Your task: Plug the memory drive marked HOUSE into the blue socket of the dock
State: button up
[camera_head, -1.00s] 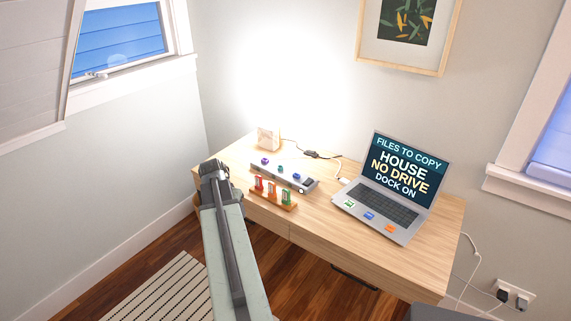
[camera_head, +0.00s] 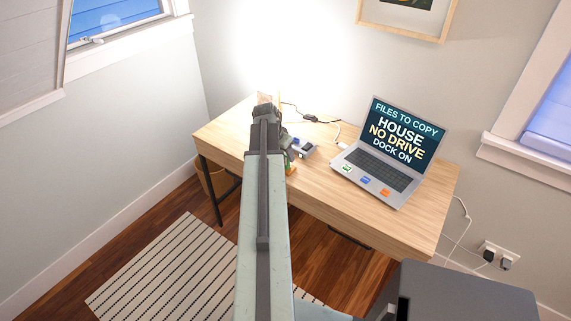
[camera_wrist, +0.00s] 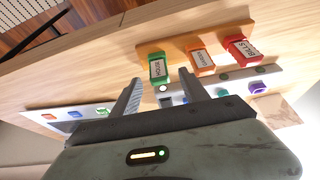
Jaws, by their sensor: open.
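In the wrist view, a green memory drive (camera_wrist: 157,68) stands in a wooden holder (camera_wrist: 150,49), its small label upside down and seeming to read HOUSE. An orange drive (camera_wrist: 200,58) and a red drive marked BILLS (camera_wrist: 241,49) stand beside it. My gripper (camera_wrist: 160,77) is open and empty, its fingers spread toward the green drive, which shows between and beyond the tips. The grey dock (camera_wrist: 207,88) lies behind the holder, partly hidden by my gripper; a purple socket (camera_wrist: 258,88) shows. In the head view my arm hides most of the dock (camera_head: 304,150) and drives.
A laptop (camera_head: 385,165) stands open to the right on the wooden desk (camera_head: 330,198); its screen reads FILES TO COPY, HOUSE, NO DRIVE, DOCK ON. Cables (camera_head: 312,118) run along the desk's back.

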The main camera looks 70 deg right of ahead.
aim_at(285, 156)
jog(key=b+x, duration=0.2)
jog(key=x, duration=0.2)
jog(key=shift+b, duration=0.3)
jog(key=shift+a+r, duration=0.1)
grip_shut()
jog(key=shift+r, duration=0.1)
notch_tip(285, 156, up, 10)
jog(key=p, duration=1)
jog(key=shift+p, duration=0.3)
